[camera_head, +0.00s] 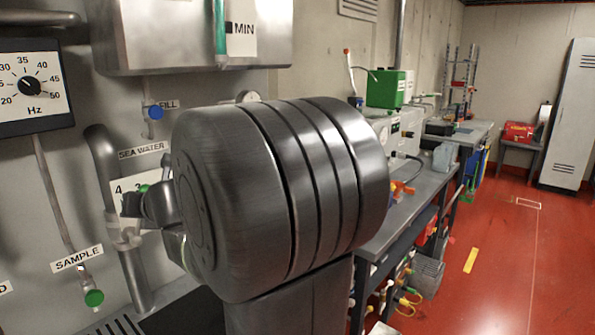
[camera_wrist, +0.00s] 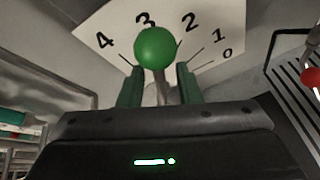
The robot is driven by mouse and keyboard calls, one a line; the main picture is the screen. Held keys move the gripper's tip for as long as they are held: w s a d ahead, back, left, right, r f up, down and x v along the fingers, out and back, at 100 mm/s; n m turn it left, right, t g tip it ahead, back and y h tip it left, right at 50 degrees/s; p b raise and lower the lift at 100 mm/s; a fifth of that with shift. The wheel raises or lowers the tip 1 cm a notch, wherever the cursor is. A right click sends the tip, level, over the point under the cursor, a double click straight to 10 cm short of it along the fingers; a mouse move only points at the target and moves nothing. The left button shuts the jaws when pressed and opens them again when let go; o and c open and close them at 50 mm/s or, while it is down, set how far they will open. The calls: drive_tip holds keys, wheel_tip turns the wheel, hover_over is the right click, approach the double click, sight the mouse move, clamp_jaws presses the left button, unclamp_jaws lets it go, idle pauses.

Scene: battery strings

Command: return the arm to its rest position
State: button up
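My gripper (camera_wrist: 159,74) shows in the wrist view with its two dark green fingers apart. A green ball knob (camera_wrist: 155,47) on a thin stem appears between and just beyond the fingertips. I cannot tell whether a finger touches it. Behind it is a white scale plate (camera_wrist: 107,27) marked 0 to 4. In the head view my large grey arm joint fills the middle and hides most of my gripper.
A Hz gauge (camera_head: 32,86) and a pipe (camera_head: 128,265) are on the wall at left, close to my arm. A steel tank (camera_head: 185,40) hangs above. A workbench (camera_head: 400,215) stands at right. The red floor (camera_head: 500,275) is largely clear.

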drive_tip(key=shift+w+f+p, duration=0.15)
drive_tip(key=shift+w+p, duration=0.15)
drive_tip(key=shift+p, duration=0.05)
drive_tip(key=shift+w+d+f+m+g+y, duration=0.15)
drive_tip(key=shift+d+m+g+y, duration=0.1)
drive_tip(key=shift+m+g+y, duration=0.25)
drive_tip(key=shift+d, duration=0.1)
